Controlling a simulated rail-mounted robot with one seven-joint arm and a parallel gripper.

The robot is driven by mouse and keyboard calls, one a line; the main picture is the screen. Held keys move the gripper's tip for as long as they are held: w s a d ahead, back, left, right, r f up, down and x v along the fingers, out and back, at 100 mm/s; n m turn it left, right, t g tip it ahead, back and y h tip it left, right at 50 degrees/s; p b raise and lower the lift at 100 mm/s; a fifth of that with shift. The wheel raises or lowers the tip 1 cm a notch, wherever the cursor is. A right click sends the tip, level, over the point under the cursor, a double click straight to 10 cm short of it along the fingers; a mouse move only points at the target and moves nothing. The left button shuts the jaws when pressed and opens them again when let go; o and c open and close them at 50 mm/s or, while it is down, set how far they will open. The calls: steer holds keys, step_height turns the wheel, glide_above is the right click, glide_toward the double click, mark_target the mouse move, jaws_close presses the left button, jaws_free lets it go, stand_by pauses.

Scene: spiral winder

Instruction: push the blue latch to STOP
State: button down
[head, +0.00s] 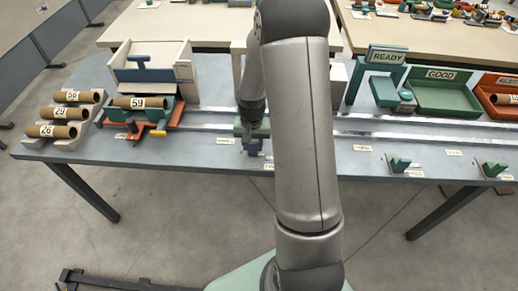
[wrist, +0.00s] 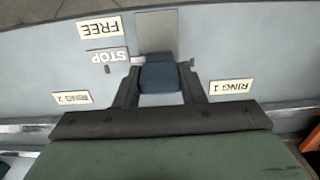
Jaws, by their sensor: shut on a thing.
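The blue latch (wrist: 159,78) sits between the two dark fingers of my gripper (wrist: 158,88) in the wrist view. The fingers are shut on it. A grey plate (wrist: 158,32) extends beyond the latch. A white STOP label (wrist: 107,56), upside down in this view, lies to the left of the latch, and a FREE label (wrist: 99,27) lies farther up. In the head view my gripper (head: 252,137) is low over the table's front part, with the blue latch (head: 254,148) at its tip. My arm hides the area just right of it.
RING 1 (wrist: 231,89) and RING 2 (wrist: 72,98) labels flank the latch. Metal rails (head: 200,121) run along the table behind it. A READY sign (head: 387,57) and a green GOOD bin (head: 440,96) stand at right.

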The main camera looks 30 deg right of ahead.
mark_target(253, 142)
steer(key=c, duration=0.9)
jaws_free()
steer(key=shift+w+d, duration=0.2)
steer(key=shift+w, duration=0.1)
steer(key=shift+s, duration=0.1)
step_height(253, 142, up, 18)
steer(key=shift+a+f+b, duration=0.1)
steer(key=shift+f+b, duration=0.1)
steer(key=shift+b, duration=0.75)
steer(key=s+a+n, duration=0.2)
steer(key=s+a, duration=0.1)
steer(key=s, duration=0.4)
steer(key=s+a+n, duration=0.2)
steer(key=s+a, duration=0.2)
steer(key=s, duration=0.3)
steer(key=s+a+n, duration=0.2)
steer(key=s+a, duration=0.2)
steer(key=s, duration=0.4)
steer(key=shift+a+t, duration=0.15)
steer(key=shift+t, duration=0.15)
